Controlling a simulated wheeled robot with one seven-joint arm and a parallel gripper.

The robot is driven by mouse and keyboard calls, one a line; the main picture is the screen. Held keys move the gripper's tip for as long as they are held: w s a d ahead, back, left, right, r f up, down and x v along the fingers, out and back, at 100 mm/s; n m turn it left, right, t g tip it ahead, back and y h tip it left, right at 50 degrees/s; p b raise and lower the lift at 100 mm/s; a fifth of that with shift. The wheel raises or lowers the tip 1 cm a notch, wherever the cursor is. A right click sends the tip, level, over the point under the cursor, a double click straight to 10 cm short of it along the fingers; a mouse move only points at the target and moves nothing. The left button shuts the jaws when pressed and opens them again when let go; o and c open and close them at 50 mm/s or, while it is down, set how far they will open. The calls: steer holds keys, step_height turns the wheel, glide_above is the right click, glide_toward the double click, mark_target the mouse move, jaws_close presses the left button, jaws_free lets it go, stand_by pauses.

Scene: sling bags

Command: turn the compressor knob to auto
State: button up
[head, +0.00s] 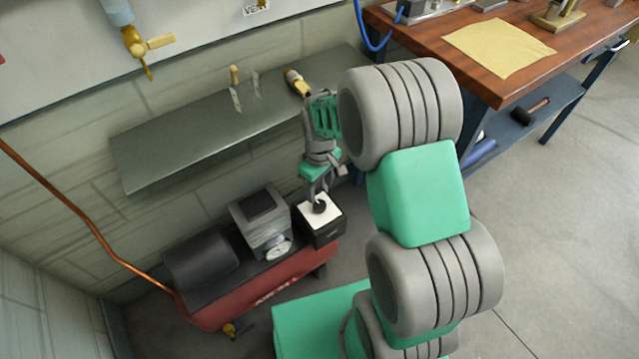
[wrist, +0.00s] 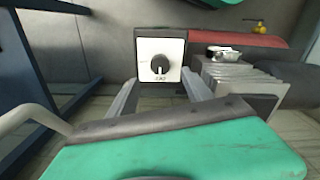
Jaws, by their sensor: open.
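The compressor (head: 262,285) is a red tank with dark and grey machinery on top, low by the wall in the head view. Its black knob (head: 319,207) sits on a white plate on a dark box at the right end. In the wrist view the knob (wrist: 159,64) is round with a pale pointer line, above small lettering too blurred to read. My gripper (head: 318,193) is above the plate, pointing down at the knob. In the wrist view my gripper's fingers (wrist: 158,84) are spread apart, one to each side below the knob, with nothing held. Contact with the knob cannot be told.
A grey metal shelf (head: 190,142) runs along the wall above the compressor, with small brass fittings on it. A wooden workbench (head: 490,75) stands at the upper right. A copper pipe (head: 80,210) slopes to the tank's left end. The floor at the right is clear.

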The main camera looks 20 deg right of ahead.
mark_target(319, 205)
step_height(319, 205, down, 8)
steer(key=shift+f+b, duration=0.1)
steer(key=shift+b, duration=0.9)
jaws_close()
